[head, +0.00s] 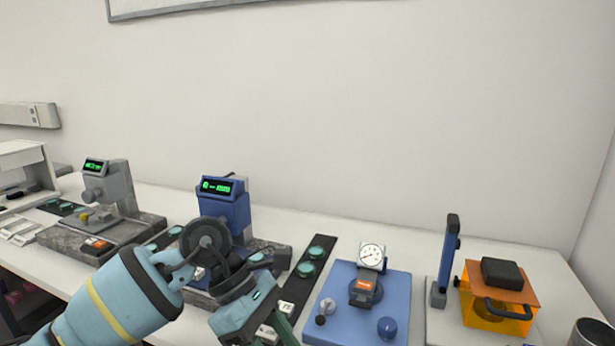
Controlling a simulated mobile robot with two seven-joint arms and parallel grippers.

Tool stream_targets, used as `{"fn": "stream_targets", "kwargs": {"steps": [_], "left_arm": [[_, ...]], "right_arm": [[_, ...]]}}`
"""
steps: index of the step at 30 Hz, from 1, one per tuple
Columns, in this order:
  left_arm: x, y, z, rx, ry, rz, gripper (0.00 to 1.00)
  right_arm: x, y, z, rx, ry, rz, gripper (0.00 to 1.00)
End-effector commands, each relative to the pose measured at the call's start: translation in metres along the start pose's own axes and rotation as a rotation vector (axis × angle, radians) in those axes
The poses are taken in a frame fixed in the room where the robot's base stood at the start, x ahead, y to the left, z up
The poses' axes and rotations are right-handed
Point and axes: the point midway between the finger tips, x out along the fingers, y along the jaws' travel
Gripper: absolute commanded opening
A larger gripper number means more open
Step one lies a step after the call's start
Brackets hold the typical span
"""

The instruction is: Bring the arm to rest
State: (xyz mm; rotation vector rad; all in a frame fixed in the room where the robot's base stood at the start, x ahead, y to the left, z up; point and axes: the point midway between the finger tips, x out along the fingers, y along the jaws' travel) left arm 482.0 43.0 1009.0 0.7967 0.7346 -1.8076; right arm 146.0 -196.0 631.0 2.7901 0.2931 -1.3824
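My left arm (115,295) comes in from the lower left, light blue with a yellow band. Its dark wrist joint bends over the front of the blue gauge stand. My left gripper (283,328) points down toward the bottom edge of the head view, over the bench front. Its fingers are partly cut off by the picture's edge, so I cannot tell whether it is open or holds anything. The blue instrument (222,205) with a green-lit display stands right behind the wrist and is partly hidden by it. My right gripper is not in view.
A grey instrument (108,188) stands on a stone base at left. A dark strip (312,268) with green discs lies right of the gripper. A blue plate (358,312) with a dial gauge (371,256) and an orange box (497,302) stand further right.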

Motion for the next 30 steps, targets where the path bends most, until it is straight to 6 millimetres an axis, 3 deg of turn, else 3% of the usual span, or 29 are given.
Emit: {"fn": "stream_targets", "kwargs": {"steps": [3, 6, 12, 16, 23, 30], "left_arm": [[0.033, -0.015, 0.027, -0.088, -0.254, -0.059, 0.46], [0.048, -0.025, 0.049, -0.186, -0.466, -0.105, 0.46], [0.057, -0.038, 0.078, -0.441, -0.871, -0.202, 0.46], [0.053, -0.039, 0.082, -0.645, -1.122, -0.267, 0.46], [0.045, -0.035, 0.054, -1.064, -1.535, -0.383, 0.46], [0.057, -0.038, -0.019, -1.566, -1.917, -0.491, 0.46]], "right_arm": [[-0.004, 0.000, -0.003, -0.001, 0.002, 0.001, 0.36], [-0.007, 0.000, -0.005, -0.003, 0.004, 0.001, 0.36], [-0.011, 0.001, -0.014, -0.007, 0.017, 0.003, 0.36], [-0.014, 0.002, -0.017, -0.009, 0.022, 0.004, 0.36], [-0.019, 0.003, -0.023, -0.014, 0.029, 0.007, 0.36], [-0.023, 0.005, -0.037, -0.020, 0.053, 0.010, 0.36]]}}
